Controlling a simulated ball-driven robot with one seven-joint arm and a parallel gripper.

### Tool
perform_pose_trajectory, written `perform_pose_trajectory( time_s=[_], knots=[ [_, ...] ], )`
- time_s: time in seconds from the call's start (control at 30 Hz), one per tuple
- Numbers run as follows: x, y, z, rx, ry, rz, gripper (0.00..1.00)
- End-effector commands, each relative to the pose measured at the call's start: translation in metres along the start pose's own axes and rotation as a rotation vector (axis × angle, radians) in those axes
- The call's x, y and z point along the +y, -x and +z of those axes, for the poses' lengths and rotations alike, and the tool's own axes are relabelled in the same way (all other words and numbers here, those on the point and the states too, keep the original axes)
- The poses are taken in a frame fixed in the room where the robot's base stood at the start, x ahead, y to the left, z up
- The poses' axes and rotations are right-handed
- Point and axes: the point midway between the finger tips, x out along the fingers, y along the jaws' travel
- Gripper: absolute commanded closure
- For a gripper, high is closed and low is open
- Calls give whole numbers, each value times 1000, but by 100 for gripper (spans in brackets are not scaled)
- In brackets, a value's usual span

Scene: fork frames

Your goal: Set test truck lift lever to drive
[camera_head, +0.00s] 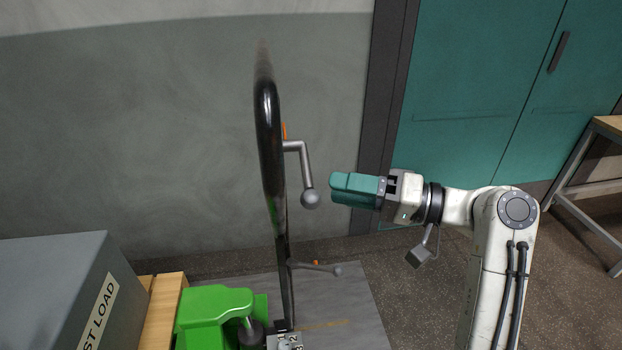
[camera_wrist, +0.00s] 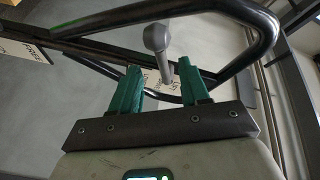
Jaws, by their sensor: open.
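The truck's black tubular handle frame (camera_head: 268,130) stands upright at the picture's middle. A grey lever with a ball knob (camera_head: 311,199) hangs from its right side in the head view; an orange piece (camera_head: 284,131) shows behind its upper end. A second, lower lever (camera_head: 315,268) sticks out near the base of the frame. My gripper (camera_head: 356,189), with green fingers, is just right of the knob and apart from it in that view. In the wrist view my gripper (camera_wrist: 160,85) is open, and the knob (camera_wrist: 156,36) shows beyond and between the fingertips, not gripped.
A grey test load box (camera_head: 50,290) sits on a wooden pallet (camera_head: 163,310) at lower left, beside the truck's green body (camera_head: 215,312). Teal cabinet doors (camera_head: 480,90) stand behind my arm. A table (camera_head: 605,130) stands at far right. The floor at right is clear.

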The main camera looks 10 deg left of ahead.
Motion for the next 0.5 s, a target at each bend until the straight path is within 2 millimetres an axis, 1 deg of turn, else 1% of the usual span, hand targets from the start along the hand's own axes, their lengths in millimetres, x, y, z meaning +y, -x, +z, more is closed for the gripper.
perform_pose_trajectory(
  time_s=[0.03,0.2,0.33,0.5],
  knots=[
    [-1,-11,1,-4,0,-1,55],
    [-1,-40,0,-2,1,-1,55],
    [0,-56,0,-1,0,1,55],
    [0,-65,0,-1,0,2,55]
  ],
)
